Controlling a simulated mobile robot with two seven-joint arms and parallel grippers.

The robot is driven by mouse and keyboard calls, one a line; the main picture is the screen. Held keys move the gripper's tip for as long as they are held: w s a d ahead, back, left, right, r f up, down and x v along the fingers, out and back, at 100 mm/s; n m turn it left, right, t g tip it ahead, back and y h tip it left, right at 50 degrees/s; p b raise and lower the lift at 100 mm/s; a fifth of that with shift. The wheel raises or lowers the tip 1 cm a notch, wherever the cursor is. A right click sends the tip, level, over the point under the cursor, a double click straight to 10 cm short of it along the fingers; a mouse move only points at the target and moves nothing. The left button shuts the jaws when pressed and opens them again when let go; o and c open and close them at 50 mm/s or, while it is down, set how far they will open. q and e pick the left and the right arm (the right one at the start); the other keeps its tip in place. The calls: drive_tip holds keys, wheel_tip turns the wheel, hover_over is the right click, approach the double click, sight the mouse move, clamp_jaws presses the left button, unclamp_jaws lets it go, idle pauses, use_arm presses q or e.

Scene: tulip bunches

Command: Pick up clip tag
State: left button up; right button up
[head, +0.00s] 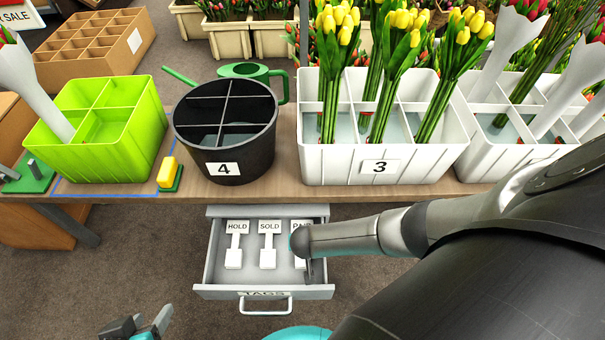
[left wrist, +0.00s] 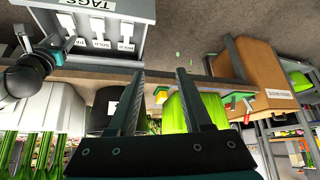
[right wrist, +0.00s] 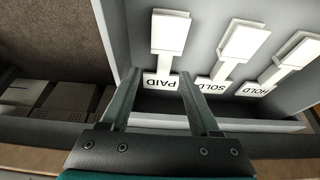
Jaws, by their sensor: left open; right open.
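Three white clip tags lie in the open grey drawer (head: 214,268): the HOLD tag (head: 236,243), the SOLD tag (head: 268,243) and the PAID tag (head: 299,227). My right arm partly covers the PAID tag in the head view. In the right wrist view, my right gripper (right wrist: 161,72) is open over the drawer, with the PAID tag (right wrist: 170,38) ahead between its fingers' lines. I cannot tell whether they touch. My left gripper (head: 136,328) is open and empty at the lower left, in front of the table and away from the drawer.
The wooden table (head: 285,185) stands above the drawer. On it are a green divided box (head: 105,150), a black bucket (head: 225,140) marked 4, a white planter (head: 340,165) marked 3 with yellow tulips, and a yellow block (head: 167,171). Floor shows left of the drawer.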

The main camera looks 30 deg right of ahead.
drive_tip(key=shift+w+f+b, duration=0.3)
drive_tip(key=shift+f+b, duration=0.25)
drive_tip(key=shift+b, duration=0.05)
drive_tip(key=shift+w+f+b, duration=0.4)
drive_tip(key=shift+f+b, duration=0.25)
drive_tip(key=shift+b, duration=0.1)
drive_tip(key=shift+w+d+f+b, duration=0.15)
drive_tip(key=shift+w+f+b, duration=0.05)
drive_tip(key=shift+f+b, duration=0.35)
drive_tip(key=shift+w+f, duration=0.1)
drive_tip(key=shift+f, duration=0.15)
use_arm(q)
drive_tip(key=w+d+r+t+h, duration=0.2)
drive_tip(key=w+d+t+h, duration=0.1)
drive_tip(key=d+t, duration=0.5)
drive_tip(key=shift+d+r+h+b, duration=0.2)
drive_tip(key=shift+h+b, duration=0.25)
drive_tip(key=shift+h, duration=0.35)
use_arm(e)
drive_tip(key=shift+w+d+f, duration=0.1)
drive_tip(key=shift+f, duration=0.15)
drive_tip(key=shift+c, duration=0.4)
clamp_jaws()
